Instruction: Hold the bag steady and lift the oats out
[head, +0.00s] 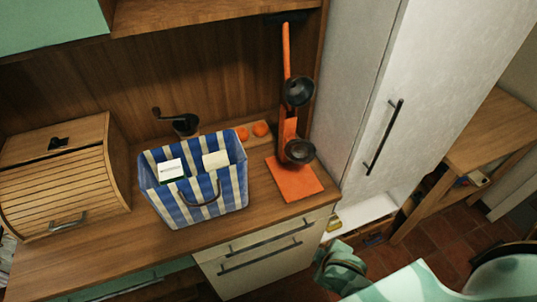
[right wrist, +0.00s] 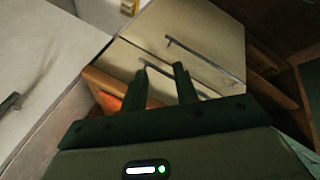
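A blue-and-white striped bag (head: 207,205) stands upright on the wooden counter in the head view, its top open and a dark handle on its front. Two pale-topped packages poke up inside: a white one with a green edge (head: 171,170) at left and a cream one (head: 216,160) at right. I cannot tell which is the oats; their lower parts are hidden. My right gripper (right wrist: 162,76) is open and empty in the right wrist view, its two dark fingers apart before drawer fronts. In the head view my right arm is low at right, away from the bag. My left gripper is out of view.
A roll-top bread box (head: 65,180) stands left of the bag. Behind it are a dark-topped grinder (head: 180,123) and orange fruits (head: 260,129). An orange stand with dark cups (head: 289,125) is at right. A tall pale cabinet (head: 425,90) rises beyond the counter's right edge.

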